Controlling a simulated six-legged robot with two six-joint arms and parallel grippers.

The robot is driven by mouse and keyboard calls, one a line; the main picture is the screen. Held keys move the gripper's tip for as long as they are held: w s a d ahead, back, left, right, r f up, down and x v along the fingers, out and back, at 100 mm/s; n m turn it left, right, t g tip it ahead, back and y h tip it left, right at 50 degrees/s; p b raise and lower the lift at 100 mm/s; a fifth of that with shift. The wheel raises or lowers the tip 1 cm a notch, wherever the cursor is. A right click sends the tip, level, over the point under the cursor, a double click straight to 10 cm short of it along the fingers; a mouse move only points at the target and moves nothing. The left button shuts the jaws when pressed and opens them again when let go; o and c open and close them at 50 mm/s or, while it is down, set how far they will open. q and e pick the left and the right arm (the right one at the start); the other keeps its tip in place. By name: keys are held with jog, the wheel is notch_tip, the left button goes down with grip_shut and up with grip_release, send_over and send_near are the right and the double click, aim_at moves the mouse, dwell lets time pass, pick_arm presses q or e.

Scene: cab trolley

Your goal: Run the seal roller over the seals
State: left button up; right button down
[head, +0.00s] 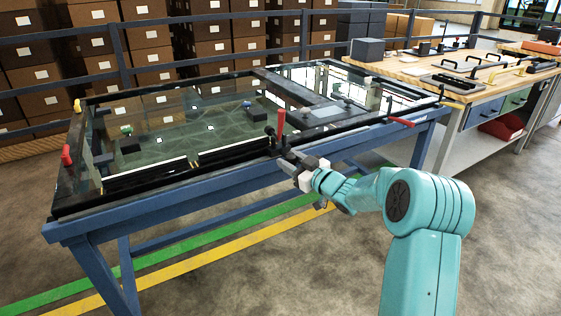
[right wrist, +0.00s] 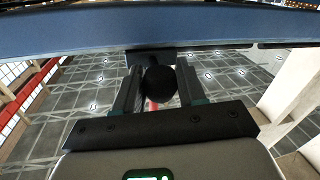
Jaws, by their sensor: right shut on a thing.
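A large glazed cab frame (head: 68,190) with a black border lies flat on a blue trolley (head: 180,205). Dark seal strips (head: 150,180) run along the front edge of its glass. My right gripper (head: 289,158) is at the front edge of the frame, right of the middle. In the right wrist view its fingers (right wrist: 158,88) are shut on a black round-ended thing (right wrist: 159,84) with a bit of red below it, apparently the seal roller. An upright red handle (head: 281,121) stands just behind the gripper in the head view. The roller's contact with a seal is hidden. My left gripper is out of view.
A red lever (head: 401,121) sticks out at the frame's right front. Red (head: 67,156) and yellow (head: 77,106) pieces sit at the left edge. A wooden workbench (head: 430,85) with tools stands at the right. Shelved boxes and a railing are behind. The floor in front is clear.

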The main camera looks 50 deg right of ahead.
jog(key=shift+s+d+f, duration=0.15)
jog(key=shift+s+d, duration=0.05)
jog(key=shift+d, duration=0.4)
jog(key=shift+s+d+f, duration=0.1)
jog(key=shift+s+d, duration=0.05)
jog(key=shift+d, duration=0.4)
jog(key=c, duration=0.7)
grip_release()
jog(key=shift+w, duration=0.1)
jog(key=shift+r, duration=0.15)
jog(key=s+a+p, duration=0.1)
jog(key=s+p, duration=0.1)
jog(key=s, duration=1.4)
jog(key=shift+s+a, duration=0.2)
